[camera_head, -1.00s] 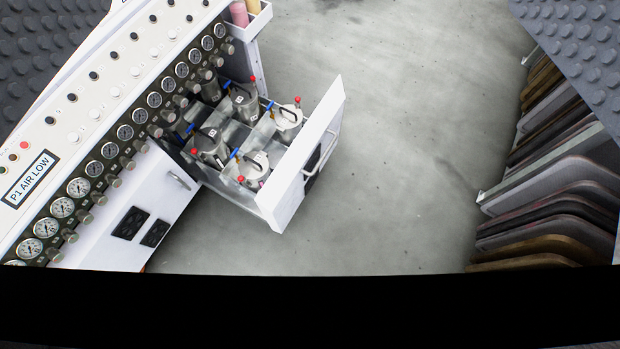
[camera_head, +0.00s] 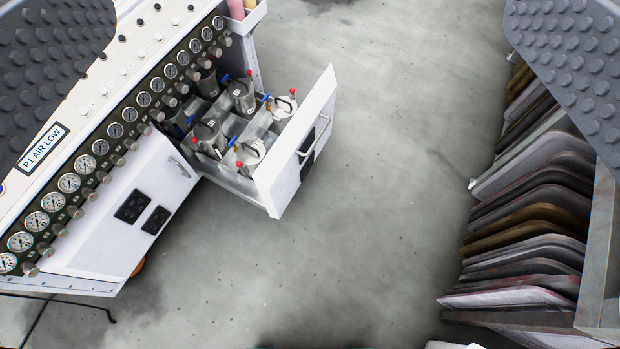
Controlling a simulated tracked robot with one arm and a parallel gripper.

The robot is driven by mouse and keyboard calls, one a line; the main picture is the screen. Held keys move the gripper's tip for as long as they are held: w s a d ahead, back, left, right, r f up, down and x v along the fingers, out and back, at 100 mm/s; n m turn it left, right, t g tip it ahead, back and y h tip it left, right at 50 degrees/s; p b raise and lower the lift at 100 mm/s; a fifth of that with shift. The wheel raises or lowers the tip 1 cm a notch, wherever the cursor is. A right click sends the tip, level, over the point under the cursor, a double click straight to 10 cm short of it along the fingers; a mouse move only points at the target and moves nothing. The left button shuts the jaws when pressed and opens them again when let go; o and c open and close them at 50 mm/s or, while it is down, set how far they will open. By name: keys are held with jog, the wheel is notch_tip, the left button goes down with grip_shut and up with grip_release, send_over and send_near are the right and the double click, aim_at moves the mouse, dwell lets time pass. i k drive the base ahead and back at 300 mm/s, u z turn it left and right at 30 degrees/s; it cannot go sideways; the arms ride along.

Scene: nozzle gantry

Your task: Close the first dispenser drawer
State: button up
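The open dispenser drawer (camera_head: 295,147) juts out from the white cabinet, right of centre-left in the picture. It has a white front panel with a grey bar handle (camera_head: 308,140) and a dark plate on its outer face. Several grey metal canisters (camera_head: 241,95) with red knobs and blue levers stand inside it. My gripper (camera_head: 312,70) shows as two dark studded finger pads, one at the top left and one at the top right. They are wide apart with nothing between them that they touch. The drawer lies in view between and below the pads, apart from them.
The white cabinet (camera_head: 128,180) carries a slanted panel with a row of gauges and a "P1 AIR LOW" label (camera_head: 43,148). A small white bin (camera_head: 246,18) is fixed at its far end. A rack of upright panels (camera_head: 530,225) stands at the right. Grey floor (camera_head: 385,170) between is clear.

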aim_at(291, 155)
jog(key=u, duration=0.05)
jog(key=k, duration=1.3)
jog(key=u, duration=0.5)
jog(key=i, duration=1.7)
jog(key=z, duration=0.4)
